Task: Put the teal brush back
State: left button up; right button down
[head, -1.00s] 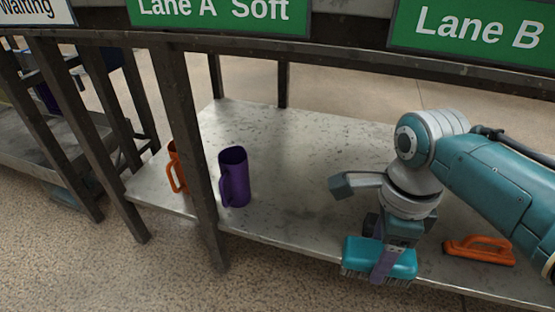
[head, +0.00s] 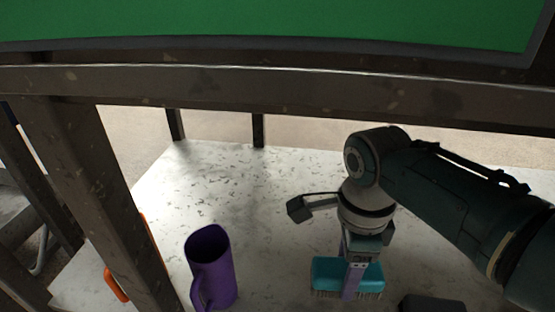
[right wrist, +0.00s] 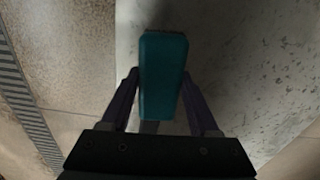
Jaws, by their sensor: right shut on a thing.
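The teal brush (head: 326,271) is held by my right gripper (head: 352,283), low over the pale shelf in the head view. Its bristles point down; I cannot tell whether they touch the shelf. In the right wrist view the brush (right wrist: 163,65) sits between the two fingers (right wrist: 160,85), which are shut on it. My left gripper is not in view.
A purple mug (head: 211,262) stands on the shelf (head: 240,190) left of the brush. An orange item (head: 114,286) is partly hidden behind a dark post (head: 108,200). A dark beam (head: 270,90) and a green sign (head: 270,25) cross above. The shelf's middle is clear.

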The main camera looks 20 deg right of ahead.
aim_at(341, 284)
notch_tip(341, 284, down, 5)
jog(key=b, duration=0.4)
jog(key=shift+w+r, duration=0.15)
jog(key=shift+f+b, duration=0.75)
notch_tip(341, 284, down, 3)
jog(key=shift+f+b, duration=0.15)
jog(key=shift+b, duration=1.1)
jog(key=shift+f, duration=0.25)
jog(key=shift+c, duration=0.6)
grip_release()
